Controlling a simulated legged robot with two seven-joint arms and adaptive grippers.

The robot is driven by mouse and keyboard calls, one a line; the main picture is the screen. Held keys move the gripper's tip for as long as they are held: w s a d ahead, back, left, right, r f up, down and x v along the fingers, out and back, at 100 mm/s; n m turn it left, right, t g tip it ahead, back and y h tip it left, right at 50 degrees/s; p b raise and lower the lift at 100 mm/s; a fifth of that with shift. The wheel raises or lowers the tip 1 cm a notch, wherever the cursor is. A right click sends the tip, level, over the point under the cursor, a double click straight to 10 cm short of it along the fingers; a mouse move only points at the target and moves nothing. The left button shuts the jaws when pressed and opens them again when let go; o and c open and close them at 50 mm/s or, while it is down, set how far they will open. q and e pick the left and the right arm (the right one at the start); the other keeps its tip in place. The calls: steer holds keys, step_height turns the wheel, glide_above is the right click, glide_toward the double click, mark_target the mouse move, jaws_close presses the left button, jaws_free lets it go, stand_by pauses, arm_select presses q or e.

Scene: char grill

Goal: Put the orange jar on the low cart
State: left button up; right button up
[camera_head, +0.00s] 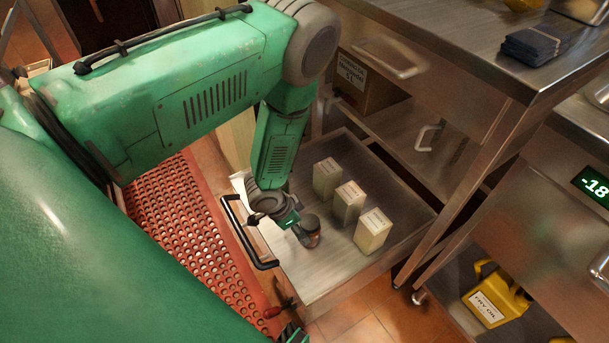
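The low cart (313,279) is a metal tray-topped cart in the middle of the view, with a black handle on its left side. A small jar with a dark lid and a reddish-orange body (313,240) is at the cart's near part, looking upright and at or just above its top. My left arm reaches down from the upper left, and my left gripper (296,227) is right at the jar's left side. Its fingers are small and partly hidden, so I cannot tell whether they grip the jar.
Three pale boxy containers (348,202) stand in a row on the cart, right of and behind the jar. A steel counter (430,30) rises behind the cart. A yellow fry oil jug (495,297) sits on a low shelf at the right. Red perforated matting (180,225) lies left.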

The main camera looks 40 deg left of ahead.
arm_select(q)
steer(key=v, duration=0.2)
steer(key=d+p+v, duration=0.1)
steer(key=v, duration=0.1)
steer(key=shift+a+r, duration=0.1)
steer(key=shift+r, duration=0.35)
steer(key=s+r+n+g+y, duration=0.1)
steer(key=s+r+n, duration=0.1)
steer(key=s, duration=0.7)
steer(key=s+d+r+n+g+y, duration=0.1)
steer(key=s+r+n+g, duration=0.1)
steer(key=s, duration=0.8)
step_height(320, 180, up, 2)
steer(key=shift+d+r+n+y, duration=0.1)
steer(key=shift+d+n+y, duration=0.2)
steer(key=shift+n, duration=0.4)
